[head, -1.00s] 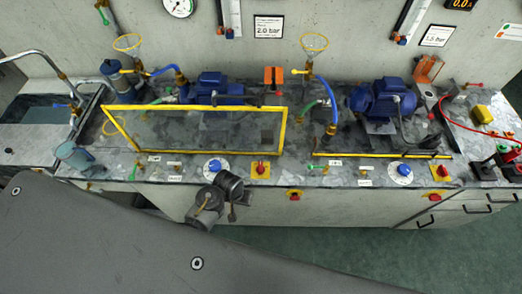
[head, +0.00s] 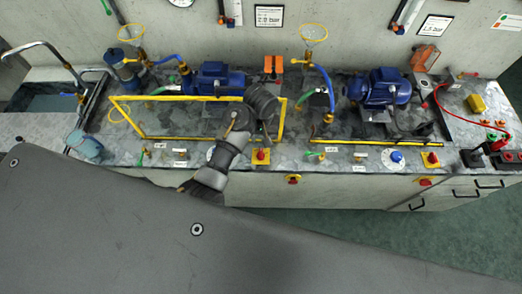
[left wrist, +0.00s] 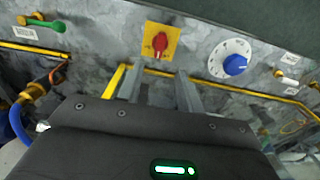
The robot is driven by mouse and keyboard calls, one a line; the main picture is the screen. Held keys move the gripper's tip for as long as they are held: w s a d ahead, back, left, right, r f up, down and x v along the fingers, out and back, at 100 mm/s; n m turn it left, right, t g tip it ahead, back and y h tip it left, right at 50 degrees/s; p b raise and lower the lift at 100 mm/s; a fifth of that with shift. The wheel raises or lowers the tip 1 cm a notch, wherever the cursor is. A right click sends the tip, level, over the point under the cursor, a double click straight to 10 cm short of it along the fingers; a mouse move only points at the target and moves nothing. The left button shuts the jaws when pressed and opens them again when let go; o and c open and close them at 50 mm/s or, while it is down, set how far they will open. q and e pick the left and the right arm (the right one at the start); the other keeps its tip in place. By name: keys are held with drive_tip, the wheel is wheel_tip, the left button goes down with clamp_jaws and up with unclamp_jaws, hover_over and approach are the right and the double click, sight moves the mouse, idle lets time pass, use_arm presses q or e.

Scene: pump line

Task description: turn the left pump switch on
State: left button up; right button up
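The left pump switch is a red knob on a yellow plate (head: 261,156) at the front edge of the bench, below the left blue pump (head: 218,78). It also shows in the left wrist view (left wrist: 161,42), its grip running roughly up and down the picture. My left gripper (left wrist: 160,73) is open and empty, its two fingers spread and pointing toward the switch, apart from it. In the head view, my left wrist is above the yellow frame just behind the switch; the fingertips are hard to make out there. My right gripper is not in view.
A yellow frame (head: 180,139) runs around the left pump's area. A white dial with a blue knob (left wrist: 234,64) sits beside the switch. A red and yellow button (head: 293,179) is on the bench front. The right pump (head: 379,88) has its own switch (head: 431,159).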

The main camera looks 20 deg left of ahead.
sight(261, 153)
use_arm(q)
wheel_tip(261, 153, down, 10)
drive_tip(key=shift+f, duration=0.2)
idle(0.3)
clamp_jaws()
